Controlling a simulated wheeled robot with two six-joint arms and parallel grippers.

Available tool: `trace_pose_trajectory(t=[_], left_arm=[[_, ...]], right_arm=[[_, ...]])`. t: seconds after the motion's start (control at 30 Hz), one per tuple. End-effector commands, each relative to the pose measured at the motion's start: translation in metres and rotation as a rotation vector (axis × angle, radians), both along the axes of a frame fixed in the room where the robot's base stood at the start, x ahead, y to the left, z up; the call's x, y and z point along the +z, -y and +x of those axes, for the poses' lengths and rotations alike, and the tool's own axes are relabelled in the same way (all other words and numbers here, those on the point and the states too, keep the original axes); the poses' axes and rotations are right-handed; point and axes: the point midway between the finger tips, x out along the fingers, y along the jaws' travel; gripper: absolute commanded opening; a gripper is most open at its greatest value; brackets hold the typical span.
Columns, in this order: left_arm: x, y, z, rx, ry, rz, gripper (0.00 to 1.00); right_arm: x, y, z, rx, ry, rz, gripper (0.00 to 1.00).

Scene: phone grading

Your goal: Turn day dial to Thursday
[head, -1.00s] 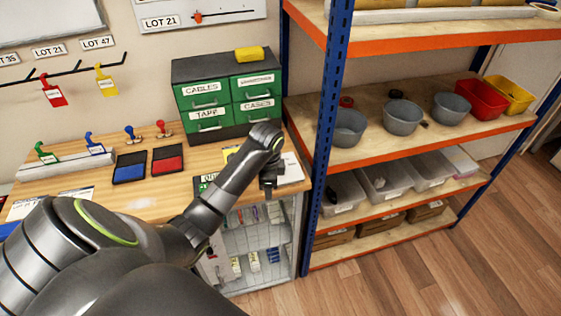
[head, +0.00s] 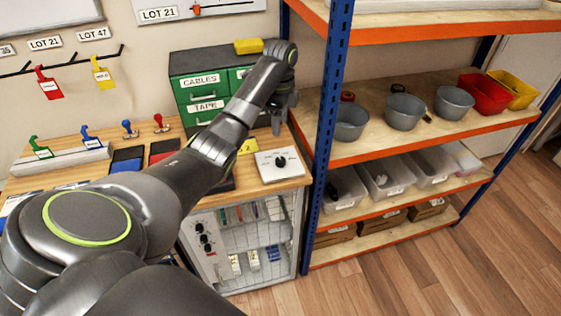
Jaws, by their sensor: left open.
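A white plate with a round black dial (head: 281,161) lies on the right end of the wooden workbench. The day marks around it are too small to read, so I cannot tell where it points. My left gripper (head: 277,129) is open, points down and is above and just behind the dial in the picture, apart from it. My right gripper is not in view.
Green labelled drawers (head: 198,83) stand behind my left arm, with a yellow block (head: 248,46) on top. A blue shelf post (head: 326,130) rises close to the right of the dial. Stamps and ink pads (head: 127,158) lie to the left.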

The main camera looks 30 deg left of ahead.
Motion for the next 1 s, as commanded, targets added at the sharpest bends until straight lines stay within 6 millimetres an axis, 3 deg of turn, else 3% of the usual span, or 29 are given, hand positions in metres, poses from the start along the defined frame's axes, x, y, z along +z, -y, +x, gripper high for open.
trace_pose_trajectory(t=[0.03, 0.73, 1.0], left_arm=[[-0.012, 0.000, 0.000, 0.000, 0.000, 0.000, 0.52], [-0.090, 0.000, 0.000, 0.001, 0.001, 0.000, 0.52], [-0.128, 0.001, 0.000, 0.001, -0.001, 0.000, 0.52]], right_arm=[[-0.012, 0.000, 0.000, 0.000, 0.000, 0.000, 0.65], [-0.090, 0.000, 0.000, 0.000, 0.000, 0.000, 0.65], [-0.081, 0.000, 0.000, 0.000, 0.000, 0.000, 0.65]])
